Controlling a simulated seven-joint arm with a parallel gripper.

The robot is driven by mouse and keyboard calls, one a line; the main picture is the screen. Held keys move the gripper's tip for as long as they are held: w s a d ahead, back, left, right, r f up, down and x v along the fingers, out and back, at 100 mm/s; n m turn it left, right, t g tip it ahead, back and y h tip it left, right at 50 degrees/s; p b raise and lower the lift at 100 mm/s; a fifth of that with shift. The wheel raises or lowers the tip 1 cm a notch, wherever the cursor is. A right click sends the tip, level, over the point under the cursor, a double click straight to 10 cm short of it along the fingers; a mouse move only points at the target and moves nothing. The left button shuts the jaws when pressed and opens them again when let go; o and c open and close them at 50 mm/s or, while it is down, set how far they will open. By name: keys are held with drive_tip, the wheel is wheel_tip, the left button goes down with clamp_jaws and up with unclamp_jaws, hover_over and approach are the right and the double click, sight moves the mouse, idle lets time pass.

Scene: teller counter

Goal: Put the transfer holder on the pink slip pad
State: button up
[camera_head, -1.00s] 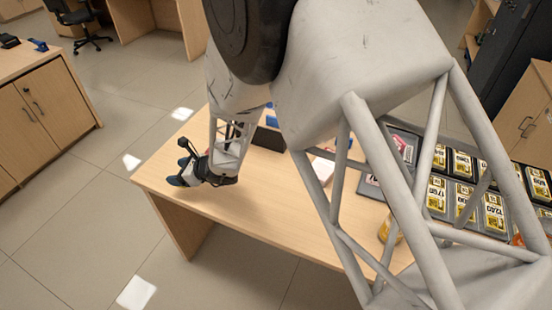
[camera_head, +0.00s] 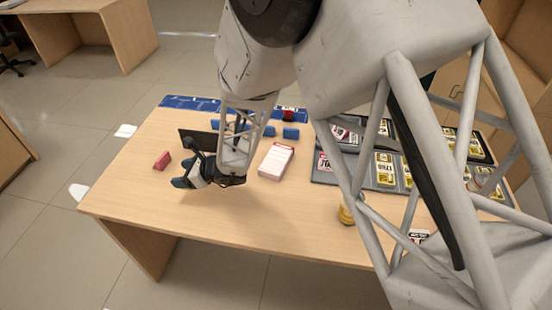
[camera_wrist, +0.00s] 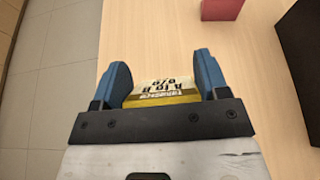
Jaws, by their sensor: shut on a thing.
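My gripper (camera_head: 182,178) is low over the left part of the wooden table in the head view. In the wrist view its two blue fingers (camera_wrist: 164,85) are shut on the transfer holder (camera_wrist: 163,90), a small yellow and white piece with upside-down dark lettering. The arm hides the holder in the head view. A pale pad with pinkish edges (camera_head: 276,161), seemingly the pink slip pad, lies flat on the table to the right of my gripper. The holder is apart from this pad, which is outside the wrist view.
A red block (camera_head: 162,160) lies left of my gripper and shows in the wrist view (camera_wrist: 222,8). A black object (camera_head: 196,139) stands behind the gripper. Blue blocks (camera_head: 291,133) and a blue mat (camera_head: 190,103) lie farther back. A grey tray (camera_head: 322,178) with labelled yellow items is right.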

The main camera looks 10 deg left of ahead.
drive_tip(key=w+d+r+m+t, duration=0.1)
drive_tip(key=w+d+m+t, duration=0.1)
drive_tip(key=d, duration=1.4)
drive_tip(key=w+d+r+m+t, duration=0.1)
drive_tip(key=w+d+m+t, duration=0.1)
drive_tip(key=d, duration=1.4)
drive_tip(key=shift+w+m+t+h, duration=0.2)
drive_tip(key=shift+m+t+h, duration=0.15)
drive_tip(key=shift+t, duration=0.35)
drive_tip(key=shift+w+a, duration=0.1)
drive_tip(key=shift+w, duration=0.05)
hover_over(275, 157)
drive_tip(key=shift+f, duration=0.7)
drive_tip(key=shift+f, duration=0.15)
drive_tip(key=shift+f, duration=1.65)
